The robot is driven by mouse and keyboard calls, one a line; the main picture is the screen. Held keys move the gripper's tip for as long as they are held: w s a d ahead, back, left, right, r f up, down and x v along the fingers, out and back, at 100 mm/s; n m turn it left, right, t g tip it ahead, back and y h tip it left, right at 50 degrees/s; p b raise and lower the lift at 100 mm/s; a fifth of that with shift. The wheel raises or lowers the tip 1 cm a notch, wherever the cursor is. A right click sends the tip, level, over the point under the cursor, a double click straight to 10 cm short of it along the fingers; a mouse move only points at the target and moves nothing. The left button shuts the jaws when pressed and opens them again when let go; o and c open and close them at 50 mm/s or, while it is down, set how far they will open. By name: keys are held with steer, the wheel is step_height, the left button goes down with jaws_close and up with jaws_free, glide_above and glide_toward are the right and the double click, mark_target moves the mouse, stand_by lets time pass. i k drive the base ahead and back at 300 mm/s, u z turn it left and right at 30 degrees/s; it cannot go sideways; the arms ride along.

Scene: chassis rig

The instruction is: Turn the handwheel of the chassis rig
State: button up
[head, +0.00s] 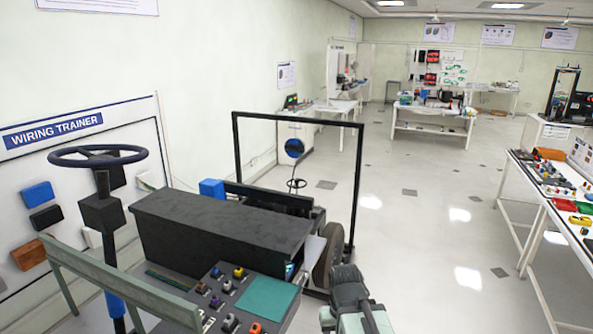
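The chassis rig stands in the lower left of the head view, with a long black box (215,222) on top. A dark blue wheel (95,164) with a round rim sits nearly level on an upright column at the rig's left end. A second, much smaller thin wheel (296,183) shows behind the rig, below a blue disc. I cannot tell for sure which one is the handwheel. A grey and pale green part of my arm shows at the bottom centre, right of the rig and apart from both wheels. I see no gripper fingers.
A black upright frame (357,190) and a dark tyre (327,262) stand at the rig's right end. A panel with knobs (212,297) lies in front of the black box. A wiring trainer board (60,195) stands behind. Benches line the right and back; the middle floor is clear.

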mark_target(296, 180)
steer(key=z, duration=1.1)
steer(key=i, duration=7.35)
steer(key=u, duration=3.6)
